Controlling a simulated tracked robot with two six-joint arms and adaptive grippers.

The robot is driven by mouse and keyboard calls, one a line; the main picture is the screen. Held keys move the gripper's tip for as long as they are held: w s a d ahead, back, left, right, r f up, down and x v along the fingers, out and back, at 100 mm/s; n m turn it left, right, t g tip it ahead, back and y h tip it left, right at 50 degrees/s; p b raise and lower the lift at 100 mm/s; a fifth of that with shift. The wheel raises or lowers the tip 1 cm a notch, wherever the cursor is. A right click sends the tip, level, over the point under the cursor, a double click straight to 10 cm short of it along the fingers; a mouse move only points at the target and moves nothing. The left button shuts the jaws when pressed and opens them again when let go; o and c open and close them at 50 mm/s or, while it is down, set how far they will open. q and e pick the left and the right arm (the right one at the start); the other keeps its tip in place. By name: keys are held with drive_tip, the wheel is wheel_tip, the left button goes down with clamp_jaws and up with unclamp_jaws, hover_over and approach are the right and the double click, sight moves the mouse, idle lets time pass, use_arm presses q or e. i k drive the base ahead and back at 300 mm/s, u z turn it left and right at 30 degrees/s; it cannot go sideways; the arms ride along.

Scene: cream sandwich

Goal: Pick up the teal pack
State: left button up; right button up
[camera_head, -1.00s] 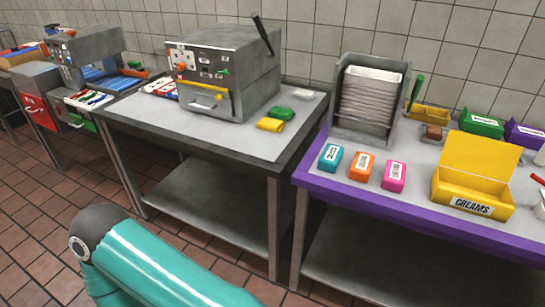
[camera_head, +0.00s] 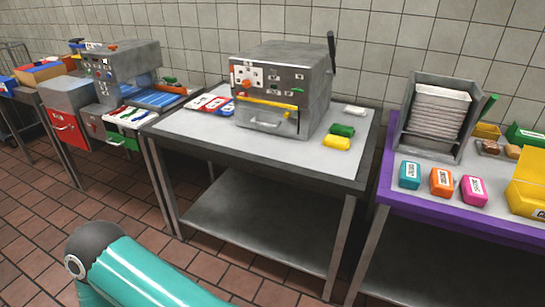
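The teal pack (camera_head: 409,174) lies near the left front corner of the purple-edged table (camera_head: 450,228) at the right. It is a small rounded block with a white label. An orange pack (camera_head: 441,183) and a pink pack (camera_head: 473,190) lie in a row to its right. Nothing covers the teal pack. A teal link of one of my arms shows at the bottom left, well away from the pack. Neither of my grippers is in view.
A grey table (camera_head: 210,144) left of the purple-edged table carries a metal machine (camera_head: 283,88), a green block (camera_head: 342,129) and a yellow block (camera_head: 336,142). A rack of white sheets (camera_head: 437,110) stands behind the packs. Tiled floor (camera_head: 110,200) is open in front.

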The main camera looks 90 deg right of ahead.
sight(410, 176)
drive_tip(key=z, duration=0.4)
drive_tip(key=i, duration=0.25)
drive_tip(key=z, duration=2.8)
drive_tip(key=k, duration=0.6)
drive_tip(key=z, duration=0.3)
drive_tip(key=i, duration=1.9)
drive_tip(key=u, duration=0.35)
